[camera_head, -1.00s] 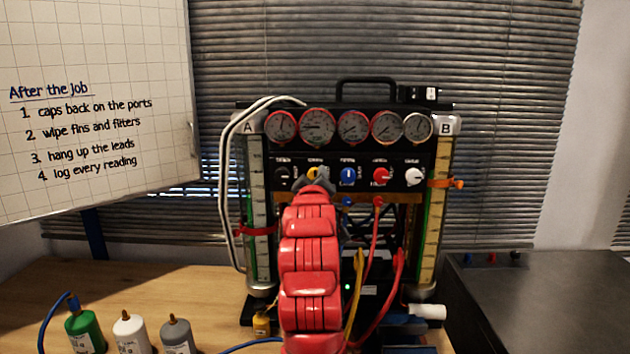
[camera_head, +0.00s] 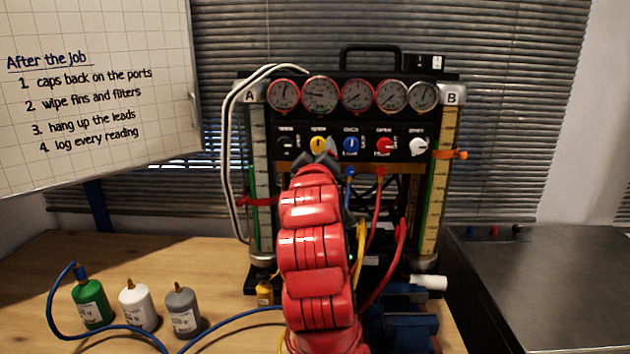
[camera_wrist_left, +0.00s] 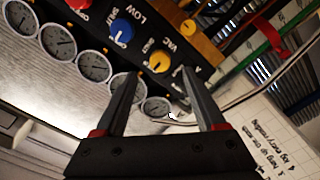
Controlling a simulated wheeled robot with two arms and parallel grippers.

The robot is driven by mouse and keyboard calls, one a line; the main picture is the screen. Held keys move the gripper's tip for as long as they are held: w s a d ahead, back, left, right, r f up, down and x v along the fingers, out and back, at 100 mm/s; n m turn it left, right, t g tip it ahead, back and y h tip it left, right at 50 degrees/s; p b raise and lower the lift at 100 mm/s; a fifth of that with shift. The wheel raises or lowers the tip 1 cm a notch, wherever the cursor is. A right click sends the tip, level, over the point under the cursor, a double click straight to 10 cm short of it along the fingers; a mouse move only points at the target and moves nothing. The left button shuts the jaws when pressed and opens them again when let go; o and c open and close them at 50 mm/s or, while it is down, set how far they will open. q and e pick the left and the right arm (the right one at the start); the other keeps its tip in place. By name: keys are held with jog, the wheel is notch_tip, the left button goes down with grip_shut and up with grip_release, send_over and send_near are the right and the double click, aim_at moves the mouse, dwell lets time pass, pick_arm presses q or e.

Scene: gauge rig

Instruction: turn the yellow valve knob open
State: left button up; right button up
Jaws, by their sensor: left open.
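The yellow valve knob (camera_head: 318,144) is on the gauge rig's black panel (camera_head: 436,120), second from the left in the row of knobs. My left gripper (camera_head: 325,158) is open, just below and in front of the knob, and its fingertips overlap the knob's lower edge in the head view. In the left wrist view the knob (camera_wrist_left: 158,62) shows between and beyond the two open fingers (camera_wrist_left: 160,82). The jaws look empty. I cannot tell whether a finger touches the knob. My right gripper is not in view.
A blue knob (camera_head: 351,144) sits right of the yellow one, a black knob (camera_head: 287,144) left. Gauges (camera_head: 357,95) line the panel above. Red hoses (camera_head: 390,265) hang below. Green, white and grey bottles (camera_head: 183,311) stand on the table at front left.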

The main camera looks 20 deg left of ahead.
pick_arm(q)
jog(key=b+v, duration=0.2)
jog(key=v, duration=1)
jog(key=shift+w+r, duration=0.1)
